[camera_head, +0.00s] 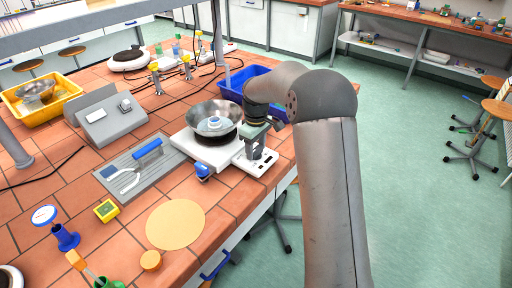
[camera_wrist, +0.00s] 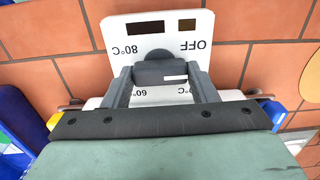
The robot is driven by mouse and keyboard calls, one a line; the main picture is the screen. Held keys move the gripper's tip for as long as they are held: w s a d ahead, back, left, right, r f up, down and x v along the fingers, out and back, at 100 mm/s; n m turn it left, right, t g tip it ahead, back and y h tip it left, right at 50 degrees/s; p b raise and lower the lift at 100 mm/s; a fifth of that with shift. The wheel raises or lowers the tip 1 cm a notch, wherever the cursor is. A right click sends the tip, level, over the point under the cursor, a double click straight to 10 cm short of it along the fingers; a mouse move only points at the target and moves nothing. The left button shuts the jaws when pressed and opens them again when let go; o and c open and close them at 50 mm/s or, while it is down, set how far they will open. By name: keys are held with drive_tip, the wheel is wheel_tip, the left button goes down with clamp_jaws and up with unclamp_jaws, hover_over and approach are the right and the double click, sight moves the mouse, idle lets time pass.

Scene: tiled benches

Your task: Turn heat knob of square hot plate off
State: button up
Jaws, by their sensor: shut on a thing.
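The square hot plate (camera_head: 190,148) is white and stands near the bench's front edge in the head view, with a metal bowl (camera_head: 214,117) on top. Its white control panel (camera_wrist: 110,35) fills the upper middle of the wrist view, with upside-down marks "OFF", "80°C" and "60". The dark grey heat knob (camera_wrist: 160,72) is at the panel's middle and bears a small white mark. My gripper (camera_wrist: 160,76) has one finger on each side of the knob and is shut on it.
A blue bin (camera_head: 236,84) stands behind the hot plate. A grey board (camera_head: 165,172) with a blue-handled tool lies to its left. A small blue item (camera_head: 203,172) sits in front of it. A round tan disc (camera_head: 175,224) lies nearer.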

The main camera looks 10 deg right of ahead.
sight(256, 149)
drive_tip(key=o, duration=1)
wheel_tip(256, 149, up, 18)
drive_tip(key=shift+f+b, duration=0.25)
drive_tip(key=shift+b, duration=0.35)
drive_tip(key=shift+s, duration=0.1)
